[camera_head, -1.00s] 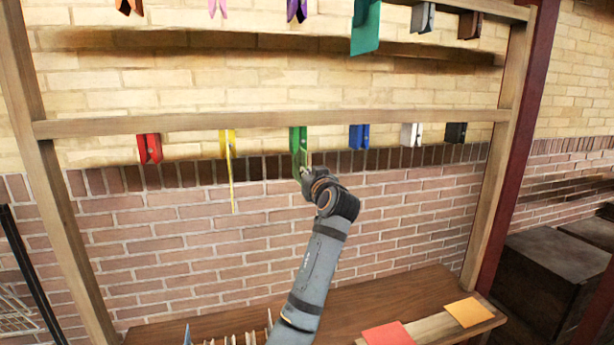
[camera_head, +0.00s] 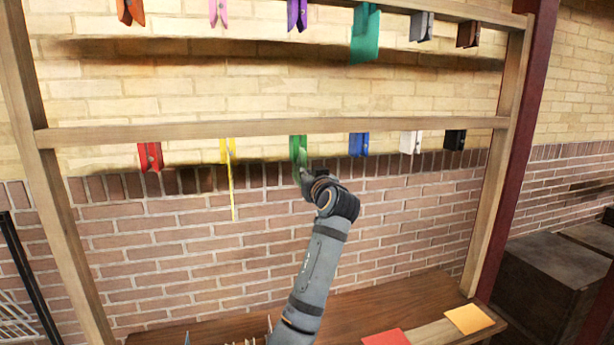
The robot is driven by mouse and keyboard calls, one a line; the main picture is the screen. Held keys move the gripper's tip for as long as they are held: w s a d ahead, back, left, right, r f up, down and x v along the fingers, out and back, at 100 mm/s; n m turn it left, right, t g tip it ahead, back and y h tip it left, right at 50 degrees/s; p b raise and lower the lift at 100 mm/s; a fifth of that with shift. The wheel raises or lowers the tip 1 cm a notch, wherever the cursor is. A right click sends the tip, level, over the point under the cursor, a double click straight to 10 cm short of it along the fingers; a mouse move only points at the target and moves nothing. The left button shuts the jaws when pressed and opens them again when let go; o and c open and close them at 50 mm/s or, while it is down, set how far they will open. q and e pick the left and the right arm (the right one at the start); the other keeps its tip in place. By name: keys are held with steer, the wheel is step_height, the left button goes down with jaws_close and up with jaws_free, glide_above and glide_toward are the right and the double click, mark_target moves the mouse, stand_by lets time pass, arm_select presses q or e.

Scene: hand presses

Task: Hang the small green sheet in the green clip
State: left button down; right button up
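The green clip (camera_head: 298,147) hangs from the middle bar of the wooden rack, between the yellow and blue clips. My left gripper (camera_head: 303,176) is raised just under it, its dark wrist hiding most of the fingers. A small olive-green patch shows at the fingers, right below the clip, touching or nearly touching it. I cannot tell whether this patch is the small green sheet or part of the gripper. Whether the fingers are open or shut is also too small to see. My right gripper is out of view.
A yellow sheet (camera_head: 232,192) hangs edge-on in the yellow clip (camera_head: 227,150). The blue clip (camera_head: 358,144) is to the right. A teal sheet (camera_head: 365,38) hangs in the upper row. Red (camera_head: 386,337) and orange (camera_head: 469,319) sheets lie below on the wooden bench (camera_head: 400,300).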

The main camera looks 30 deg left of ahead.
arm_select(q)
steer(key=c, duration=1.4)
jaws_free()
steer(key=shift+c, duration=0.2)
steer(key=shift+o, duration=1.2)
steer(key=shift+d, duration=0.1)
steer(key=b+v, duration=0.2)
steer(key=v, duration=0.5)
